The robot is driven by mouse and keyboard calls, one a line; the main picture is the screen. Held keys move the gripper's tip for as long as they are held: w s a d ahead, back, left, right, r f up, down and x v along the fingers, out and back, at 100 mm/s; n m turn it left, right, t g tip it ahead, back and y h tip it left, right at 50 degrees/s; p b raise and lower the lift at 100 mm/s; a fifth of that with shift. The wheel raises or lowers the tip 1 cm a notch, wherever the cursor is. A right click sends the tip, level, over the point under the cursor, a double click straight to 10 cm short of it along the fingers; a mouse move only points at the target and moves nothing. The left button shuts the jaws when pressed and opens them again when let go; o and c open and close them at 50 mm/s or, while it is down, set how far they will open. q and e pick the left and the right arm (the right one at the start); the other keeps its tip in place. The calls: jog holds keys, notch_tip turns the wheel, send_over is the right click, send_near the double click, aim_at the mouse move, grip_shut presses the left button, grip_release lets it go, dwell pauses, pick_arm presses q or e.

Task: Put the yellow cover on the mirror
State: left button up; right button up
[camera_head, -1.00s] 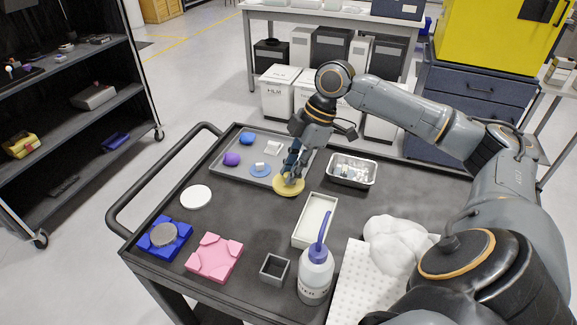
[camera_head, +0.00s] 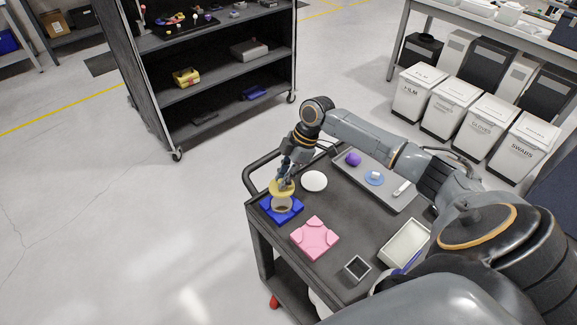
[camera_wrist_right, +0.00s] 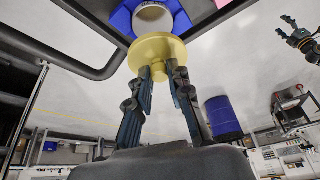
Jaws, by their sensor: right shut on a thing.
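My right gripper (camera_head: 284,179) is shut on the yellow cover (camera_head: 283,188), a round disc. In the right wrist view, the fingers (camera_wrist_right: 162,72) hold the cover (camera_wrist_right: 158,50) by its small knob. The round grey mirror (camera_head: 281,204) lies in the blue fixture (camera_head: 294,215) at the cart's far-left corner. The cover is just above the mirror and hides part of it in both views; whether they touch cannot be told. What looks like my left gripper (camera_wrist_right: 300,38) shows at the right of the wrist view; its finger opening is unclear.
A pink fixture (camera_head: 315,239) sits beside the blue one, and a white disc (camera_head: 314,181) lies behind. The grey tray (camera_head: 402,205) holds a purple item (camera_head: 353,159) and a blue disc (camera_head: 374,178). A small square box (camera_head: 357,267) and cream bin (camera_head: 404,243) stand nearer. The cart handle (camera_head: 258,166) is close.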

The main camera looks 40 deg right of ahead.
jog(key=shift+a+f, duration=0.1)
notch_tip(320, 180, down, 2)
jog(key=shift+f+b, duration=0.15)
jog(key=shift+b, duration=1)
jog(key=shift+f+b, duration=0.85)
jog(key=shift+w+f+b, duration=0.1)
jog(key=shift+f+b, duration=0.55)
jog(key=shift+f, duration=0.5)
jog(key=shift+p, duration=0.45)
jog(key=shift+f, duration=0.1)
dwell(0.3)
